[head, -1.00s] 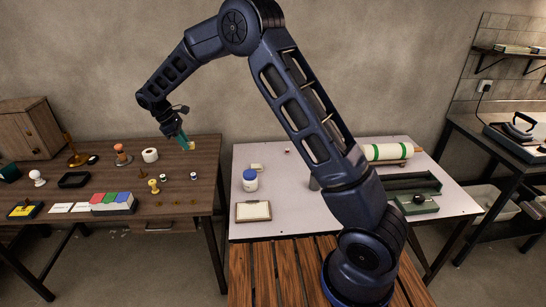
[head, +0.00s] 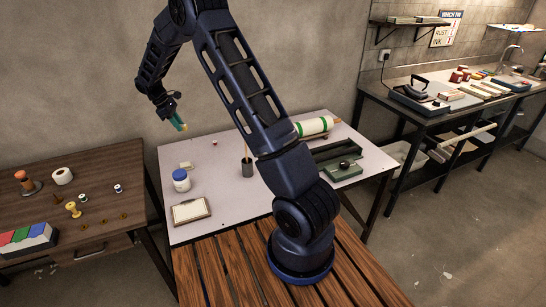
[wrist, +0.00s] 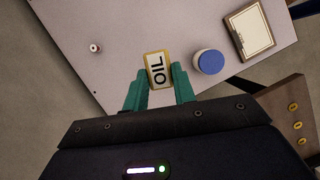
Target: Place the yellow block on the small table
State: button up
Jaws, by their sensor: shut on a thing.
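The yellow block (wrist: 158,70) is between my gripper's teal fingertips. In the wrist view its pale face reads "OIL", with yellow edges. In the head view it is a small yellow spot (head: 184,127) at the fingertips. My gripper (head: 178,122) is shut on it and holds it in the air. The pale-topped table (head: 250,205), apparently the small table, stands in front of the wall; in the wrist view its surface (wrist: 120,25) lies beyond the block. The gap between block and tabletop cannot be judged exactly.
On the pale table are a blue-lidded jar (head: 181,182), clipboard (head: 191,211), small cream item (head: 186,165), dark cup (head: 247,168), green-banded roll (head: 314,127) and green tray (head: 345,172). A brown table (head: 100,170) stands left. The table's middle has clear room.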

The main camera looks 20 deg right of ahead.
jog(key=d+f+m+g+y, duration=0.1)
jog(key=d+f+m, duration=0.15)
jog(key=d, duration=1.55)
jog(key=d+f+m+g, duration=0.1)
jog(key=d+f+m, duration=0.15)
jog(key=d, duration=1.55)
jog(key=f, duration=1.9)
jog(key=shift+w+d, duration=0.15)
jog(key=shift+w, duration=0.05)
jog(key=o, duration=0.9)
jog(key=shift+f, duration=0.1)
jog(key=shift+o, duration=0.2)
